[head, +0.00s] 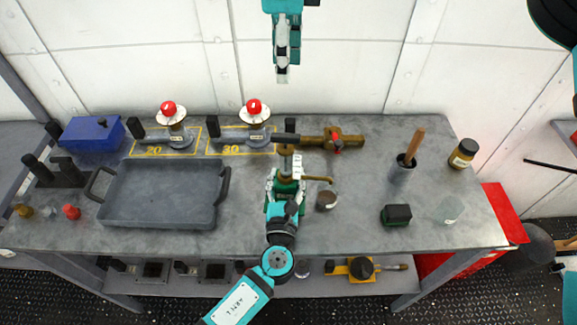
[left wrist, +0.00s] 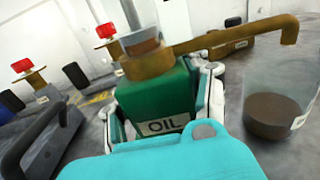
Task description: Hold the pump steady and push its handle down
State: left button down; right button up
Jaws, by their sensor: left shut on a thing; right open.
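The green oil pump (head: 285,186) stands on the grey bench, with a brass collar and a brass spout (head: 318,179) pointing right. In the left wrist view its green body (left wrist: 155,95) carries an OIL label. A dark upright rod (left wrist: 131,14), seemingly the handle, rises from its top and leaves the frame. My left gripper (head: 285,192) is shut around the pump body, its fingers on both sides. My right gripper (head: 282,72) is open and empty, pointing down, above and behind the pump in the picture. Its height over the handle is hard to judge.
A small cup (head: 326,201) stands near the spout's end. A grey tray (head: 155,197) is left; a holder with a wooden-handled tool (head: 402,172) is right. Some bench surface at right is clear.

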pick_arm(q)
jog(key=c, duration=0.5)
grip_release()
